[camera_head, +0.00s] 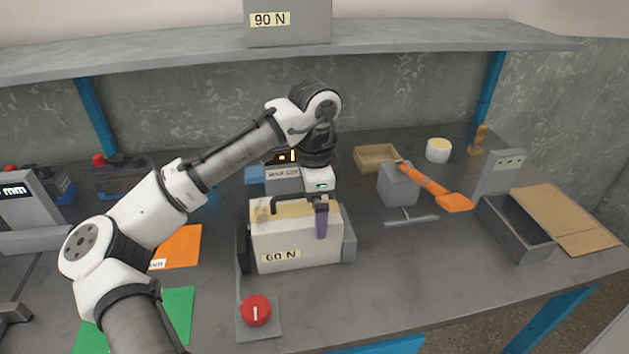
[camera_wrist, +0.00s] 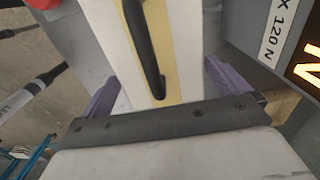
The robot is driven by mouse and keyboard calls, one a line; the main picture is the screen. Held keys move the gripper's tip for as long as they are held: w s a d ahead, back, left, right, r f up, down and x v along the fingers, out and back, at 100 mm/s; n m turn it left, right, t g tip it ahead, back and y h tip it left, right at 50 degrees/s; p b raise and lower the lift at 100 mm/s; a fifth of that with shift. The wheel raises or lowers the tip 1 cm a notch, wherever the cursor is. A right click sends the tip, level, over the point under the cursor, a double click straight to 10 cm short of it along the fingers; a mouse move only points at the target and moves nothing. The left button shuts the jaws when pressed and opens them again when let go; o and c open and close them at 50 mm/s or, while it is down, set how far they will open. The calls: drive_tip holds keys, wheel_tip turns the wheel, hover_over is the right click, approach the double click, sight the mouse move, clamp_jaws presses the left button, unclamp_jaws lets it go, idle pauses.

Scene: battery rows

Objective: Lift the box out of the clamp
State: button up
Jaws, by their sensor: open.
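The box (camera_head: 285,242), cream with a yellow band on top, a dark handle and a "60 N" label, sits upright between the clamp's dark left jaw (camera_head: 243,250) and grey right jaw (camera_head: 349,243). My gripper (camera_head: 320,212) is over the right part of the box. One purple finger hangs in front of the near face; the other is hidden. In the wrist view, the fingers of my gripper (camera_wrist: 165,88) stand apart on either side of the box (camera_wrist: 185,60), beyond the end of its handle (camera_wrist: 145,50). Whether they touch it I cannot tell.
A red button (camera_head: 256,311) stands in front of the clamp. A device marked "MAX 120 N" (camera_head: 283,173) stands close behind. An orange-handled tool (camera_head: 430,185) and an open grey bin (camera_head: 517,228) are to the right. A shelf (camera_head: 400,42) runs above the bench.

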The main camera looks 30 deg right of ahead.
drive_tip(key=shift+f, duration=1.15)
drive_tip(key=c, duration=1.6)
drive_tip(key=shift+o, duration=0.2)
drive_tip(key=shift+r+p, duration=4.9)
drive_tip(key=shift+r, duration=0.2)
drive_tip(key=shift+w, duration=0.1)
